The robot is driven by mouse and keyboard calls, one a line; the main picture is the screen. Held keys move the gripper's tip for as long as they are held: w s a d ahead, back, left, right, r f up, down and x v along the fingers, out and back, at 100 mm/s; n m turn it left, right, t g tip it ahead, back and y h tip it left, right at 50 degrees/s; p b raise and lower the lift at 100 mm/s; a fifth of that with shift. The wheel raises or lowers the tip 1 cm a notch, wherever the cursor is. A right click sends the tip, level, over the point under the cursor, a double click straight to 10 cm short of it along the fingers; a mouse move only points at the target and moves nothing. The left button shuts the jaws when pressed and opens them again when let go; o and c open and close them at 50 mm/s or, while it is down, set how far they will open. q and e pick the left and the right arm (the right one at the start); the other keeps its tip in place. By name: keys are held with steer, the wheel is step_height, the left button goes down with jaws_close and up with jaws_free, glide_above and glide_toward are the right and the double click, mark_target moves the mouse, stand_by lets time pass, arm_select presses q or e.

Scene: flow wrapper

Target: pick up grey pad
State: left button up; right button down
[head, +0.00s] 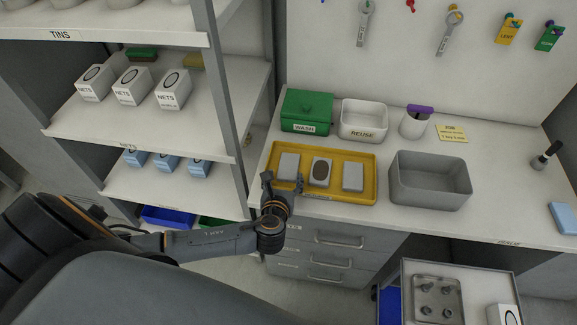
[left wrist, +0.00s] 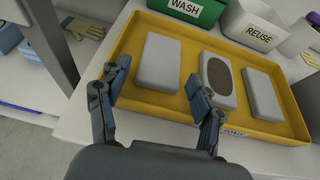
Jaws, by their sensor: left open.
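Three grey pads lie in a row in a yellow tray (head: 312,193) on the workbench: a left pad (head: 289,167), a middle pad (head: 321,172) with a dark oval patch, and a right pad (head: 352,177). In the left wrist view they show as the left pad (left wrist: 157,64), the middle pad (left wrist: 219,79) and the right pad (left wrist: 263,95). My left gripper (head: 283,183) is open and empty at the tray's front left edge. In the left wrist view its fingers (left wrist: 155,84) are spread on either side of the left pad's near end, apart from it. My right gripper does not show.
A green WASH box (head: 307,112) and a white REUSE bin (head: 363,121) stand behind the tray. A grey bin (head: 430,182) stands right of it. A shelf post (head: 222,85) rises on the left. A cart with a metal tray (head: 437,299) is at lower right.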

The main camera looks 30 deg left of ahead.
mark_target(289, 165)
arm_select(q)
steer(key=x, duration=0.5)
steer(key=shift+d+r+p, duration=0.1)
steer(key=shift+d+p, duration=0.05)
steer(key=shift+p, duration=0.2)
steer(key=shift+c, duration=0.4)
steer(key=c, duration=0.5)
steer(key=shift+r, duration=0.1)
steer(key=shift+c, duration=0.2)
